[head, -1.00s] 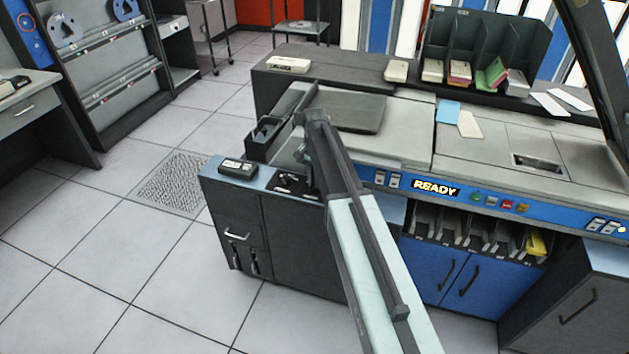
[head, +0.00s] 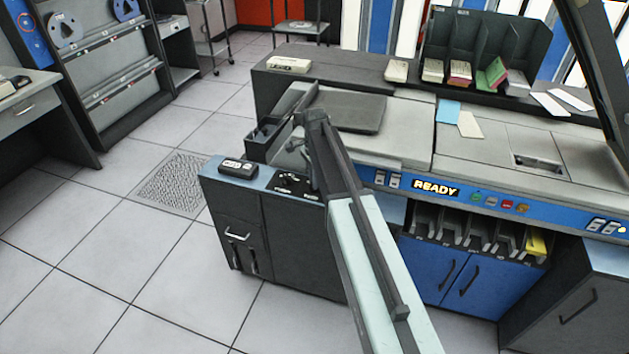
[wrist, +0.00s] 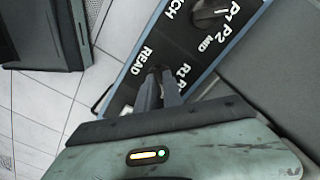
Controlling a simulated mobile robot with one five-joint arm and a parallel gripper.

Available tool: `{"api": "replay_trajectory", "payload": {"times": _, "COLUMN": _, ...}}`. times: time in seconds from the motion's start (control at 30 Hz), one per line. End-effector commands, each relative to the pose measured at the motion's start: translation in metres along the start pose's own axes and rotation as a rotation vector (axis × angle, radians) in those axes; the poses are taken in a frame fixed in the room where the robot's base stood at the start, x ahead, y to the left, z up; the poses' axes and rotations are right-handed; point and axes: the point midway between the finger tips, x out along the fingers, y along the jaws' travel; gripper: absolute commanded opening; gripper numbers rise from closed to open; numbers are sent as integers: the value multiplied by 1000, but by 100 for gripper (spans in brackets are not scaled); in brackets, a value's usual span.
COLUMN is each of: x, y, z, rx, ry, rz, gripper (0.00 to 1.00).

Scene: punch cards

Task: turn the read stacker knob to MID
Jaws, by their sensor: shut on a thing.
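In the wrist view, the black knob panel (wrist: 122,62) with a blue edge carries the white labels READ, R1 and R2. My gripper (wrist: 160,76) reaches down onto it between READ and R1/R2, its two dark fingers close together on the read stacker knob. The fingers hide nearly all of the knob, so its pointing cannot be told. The punch knob (wrist: 210,12), black and round with a bar grip, stands apart beside P1, P2 and MID. In the head view the knob panel (head: 290,184) is partly behind my arm; my fingertips are hidden there.
A small dark box (head: 238,168) lies on the left end of the same cabinet (head: 290,240). The machine's flat top and blue READY strip (head: 436,188) stand right of my arm. Tiled floor (head: 120,230) is free to the left.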

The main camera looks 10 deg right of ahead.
Motion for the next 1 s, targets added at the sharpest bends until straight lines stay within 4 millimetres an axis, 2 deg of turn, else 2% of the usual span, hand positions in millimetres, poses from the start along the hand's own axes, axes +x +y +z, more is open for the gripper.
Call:
{"api": "replay_trajectory", "payload": {"times": 0.57, "x": 0, "y": 0, "z": 0, "rx": 39, "ry": 2, "rz": 0, "gripper": 0}}
{"api": "replay_trajectory", "payload": {"times": 0.6, "x": 0, "y": 0, "z": 0, "rx": 39, "ry": 2, "rz": 0, "gripper": 14}}
{"api": "replay_trajectory", "payload": {"times": 0.67, "x": 0, "y": 0, "z": 0, "rx": 39, "ry": 1, "rz": 0, "gripper": 30}}
{"api": "replay_trajectory", "payload": {"times": 0.7, "x": 0, "y": 0, "z": 0, "rx": 39, "ry": 1, "rz": 0, "gripper": 33}}
{"api": "replay_trajectory", "payload": {"times": 1.0, "x": -1, "y": 0, "z": 0, "rx": 38, "ry": 1, "rz": 0, "gripper": 33}}
